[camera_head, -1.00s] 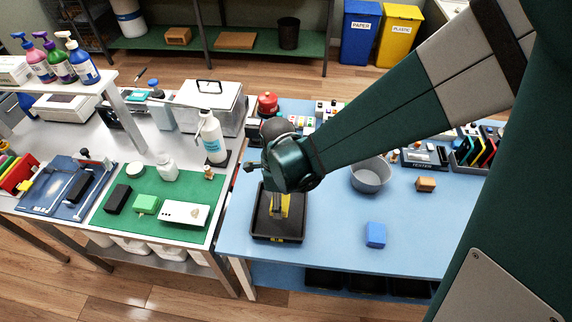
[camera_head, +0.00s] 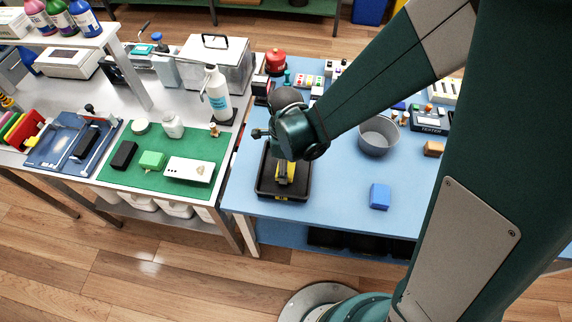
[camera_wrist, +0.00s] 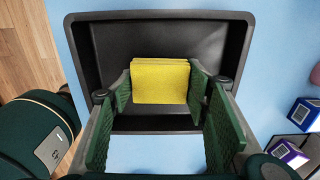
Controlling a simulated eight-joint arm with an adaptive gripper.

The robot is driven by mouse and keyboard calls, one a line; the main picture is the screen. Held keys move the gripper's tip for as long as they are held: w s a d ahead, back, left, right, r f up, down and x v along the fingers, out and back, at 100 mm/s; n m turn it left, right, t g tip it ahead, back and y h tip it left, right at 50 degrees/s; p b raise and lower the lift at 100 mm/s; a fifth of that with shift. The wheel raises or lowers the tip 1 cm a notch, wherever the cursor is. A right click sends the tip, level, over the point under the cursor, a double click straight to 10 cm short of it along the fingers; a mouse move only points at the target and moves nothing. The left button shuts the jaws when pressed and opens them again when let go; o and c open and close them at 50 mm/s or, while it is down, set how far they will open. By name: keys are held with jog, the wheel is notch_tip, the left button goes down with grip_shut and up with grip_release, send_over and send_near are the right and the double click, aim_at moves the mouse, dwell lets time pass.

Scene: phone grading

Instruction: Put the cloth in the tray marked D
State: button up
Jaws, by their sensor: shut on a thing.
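The yellow folded cloth (camera_wrist: 160,80) is between the fingers of my gripper (camera_wrist: 160,90) in the wrist view. It shows as a small yellow patch in the head view (camera_head: 285,173). My gripper is shut on it and points down over the black tray (camera_wrist: 105,22). The tray stands at the left front of the blue table and also shows in the head view (camera_head: 263,189). The cloth is over or inside the tray; I cannot tell whether it touches the tray floor. A small yellow label is on the tray's front, but its letter is not readable.
A blue block (camera_head: 380,197) and a grey bowl (camera_head: 378,137) stand to the right of the tray on the blue table. A brown block (camera_head: 434,148) lies farther right.

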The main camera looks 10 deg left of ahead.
jog(key=shift+f, duration=0.25)
jog(key=shift+f, duration=0.2)
jog(key=o, duration=0.8)
jog(key=shift+c, duration=0.2)
jog(key=shift+r, duration=0.15)
notch_tip(320, 180, up, 12)
jog(key=p, duration=0.2)
dwell(0.3)
jog(key=shift+r, duration=0.1)
dwell(0.7)
